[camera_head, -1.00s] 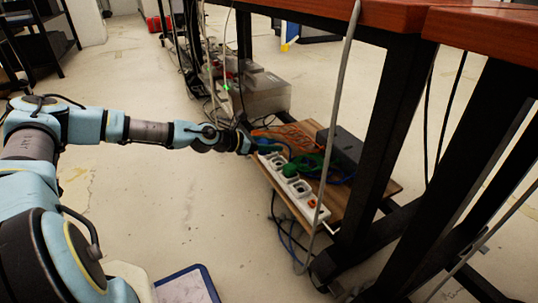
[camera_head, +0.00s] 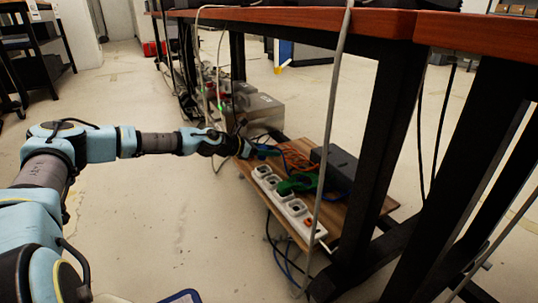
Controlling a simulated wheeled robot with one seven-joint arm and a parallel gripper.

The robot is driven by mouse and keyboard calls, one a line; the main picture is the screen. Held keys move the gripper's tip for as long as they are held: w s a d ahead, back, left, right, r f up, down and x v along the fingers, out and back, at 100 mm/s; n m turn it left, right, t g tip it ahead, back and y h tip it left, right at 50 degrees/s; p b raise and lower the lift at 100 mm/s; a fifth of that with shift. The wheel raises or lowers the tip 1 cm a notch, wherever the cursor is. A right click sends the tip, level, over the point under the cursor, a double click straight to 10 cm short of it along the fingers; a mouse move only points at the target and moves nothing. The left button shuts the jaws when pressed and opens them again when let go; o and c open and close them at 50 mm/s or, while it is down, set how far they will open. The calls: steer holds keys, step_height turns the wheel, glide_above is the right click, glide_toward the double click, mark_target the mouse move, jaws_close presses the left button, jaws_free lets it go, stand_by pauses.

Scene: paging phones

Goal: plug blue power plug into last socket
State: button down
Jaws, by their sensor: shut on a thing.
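The white power strip (camera_head: 292,208) lies along the near edge of a low wooden shelf under the table, with several sockets in a row. A red switch shows near its lower right end. The blue power plug (camera_head: 266,151) is at the tip of my gripper (camera_head: 251,150), which is shut on it. My gripper is beside the far, upper-left end of the strip. At this size I cannot tell whether the plug touches a socket. A green plug and cable (camera_head: 298,184) lie over the middle of the strip.
A black box (camera_head: 338,166) and orange cables (camera_head: 297,158) lie on the shelf (camera_head: 333,218). A grey cable (camera_head: 333,110) hangs in front of the strip. Black table legs (camera_head: 372,130) stand to the right. The floor (camera_head: 165,225) at left is clear.

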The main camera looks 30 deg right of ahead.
steer(key=shift+w+d, duration=0.85)
steer(key=shift+w, duration=0.1)
steer(key=shift+f, duration=0.15)
steer(key=shift+f+b, duration=1.45)
steer(key=shift+f, duration=1.65)
steer(key=shift+f, duration=0.5)
steer(key=shift+c, duration=1.7)
jaws_free()
steer(key=shift+r, duration=0.1)
steer(key=p+v, duration=0.5)
steer(key=v, duration=0.5)
steer(key=shift+a+p, duration=0.3)
steer(key=shift+a, duration=0.1)
